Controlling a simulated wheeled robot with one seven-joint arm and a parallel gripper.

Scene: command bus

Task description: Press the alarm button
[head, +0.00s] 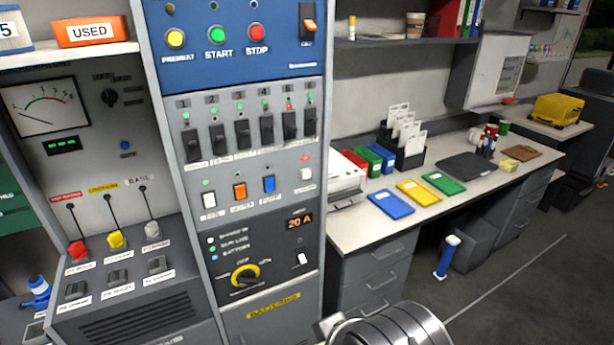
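A tall control panel (305,185) fills the left-centre of the head view. Its blue top section carries a yellow button (176,39) labelled PREHEAT, a green START button (216,35), a red STOP button (257,32) and an orange-lit rocker switch (309,25). I cannot read an alarm label on any button, so I cannot tell which one is the alarm button. Part of my arm, a ribbed silver cylinder, shows at the bottom edge, right of the panel. My gripper is not in view.
Left of the panel is a sloped console (120,268) with red, yellow and grey levers. A desk (385,222) with folders, paper holders and drawers stands to the right. A blue-and-white cylinder (447,257) stands on the floor. The floor at lower right is clear.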

